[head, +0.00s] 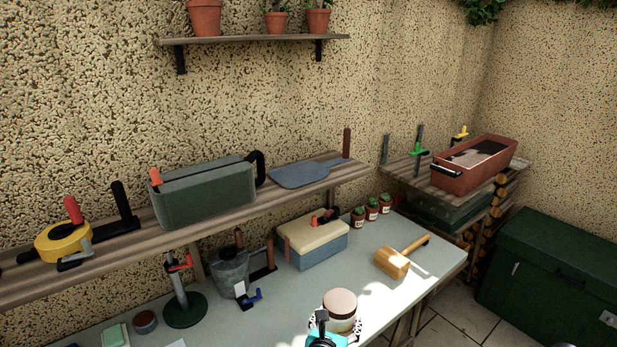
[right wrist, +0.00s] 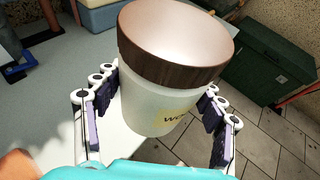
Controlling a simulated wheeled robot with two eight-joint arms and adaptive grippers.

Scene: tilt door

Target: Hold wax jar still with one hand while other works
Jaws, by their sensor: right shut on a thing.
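The wax jar (head: 340,312) is a pale, translucent jar with a wide brown lid, near the front edge of the workbench in the head view. In the right wrist view the jar (right wrist: 160,95) fills the middle, slightly tilted, with its lid on and part of a yellow label showing. My right gripper (head: 338,328) is shut on the jar. Its dark finger pads lie on both sides of the jar's body in the right wrist view (right wrist: 160,120). I cannot tell whether the jar's base touches the bench. My left gripper is out of view.
The grey workbench (head: 240,325) holds a wooden mallet (head: 393,263), a cream-lidded blue box (head: 317,242), a metal bucket (head: 231,270) and a green-based stand (head: 184,308). A wooden shelf (head: 110,248) runs above it. A green chest (head: 550,270) stands on the floor at right.

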